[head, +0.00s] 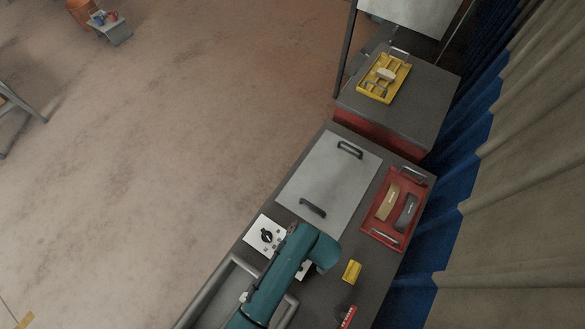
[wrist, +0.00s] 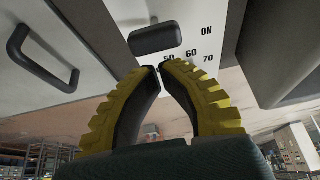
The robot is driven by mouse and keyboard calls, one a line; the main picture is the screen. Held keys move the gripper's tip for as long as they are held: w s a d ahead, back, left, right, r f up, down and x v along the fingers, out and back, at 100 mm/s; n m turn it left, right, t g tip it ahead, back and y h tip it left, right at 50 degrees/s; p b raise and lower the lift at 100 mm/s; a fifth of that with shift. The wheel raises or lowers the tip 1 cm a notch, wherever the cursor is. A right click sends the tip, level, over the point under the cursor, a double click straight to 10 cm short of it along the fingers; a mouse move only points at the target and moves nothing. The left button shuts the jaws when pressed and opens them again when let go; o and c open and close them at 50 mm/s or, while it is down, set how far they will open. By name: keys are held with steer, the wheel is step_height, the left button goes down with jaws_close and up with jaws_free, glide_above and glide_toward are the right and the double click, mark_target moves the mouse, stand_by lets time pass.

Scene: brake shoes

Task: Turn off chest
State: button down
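In the head view, the chest is a grey counter with a white lid (head: 325,185) that carries two black handles. A white panel with a black knob (head: 266,237) is beside the lid's lower-left end. In the wrist view, a black knob (wrist: 155,39) stands on a white panel (wrist: 185,14) marked ON, 50, 60 and 70. My gripper (wrist: 159,67) has yellow ridged fingers; their tips meet just below the knob in the picture, with nothing seen between them. In the head view my teal arm hides my gripper and part of a white panel.
A red tray (head: 369,229) with two brake shoes lies right of the lid. A yellow block (head: 351,271) sits near my arm. A yellow tray (head: 361,91) rests on a farther grey chest. A black handle (wrist: 42,60) is at left in the wrist view. Curtains line the right side.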

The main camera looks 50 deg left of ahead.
steer(key=shift+r+p, duration=0.85)
steer(key=shift+w+d+r+p, duration=0.1)
steer(key=shift+d+r+p, duration=0.05)
steer(key=shift+r+p, duration=0.25)
steer(key=d+f+p+v, duration=0.1)
steer(key=d+p+v, duration=0.1)
steer(key=p+v, duration=0.4)
steer(key=shift+w+v, duration=0.2)
steer(key=shift+v, duration=1.25)
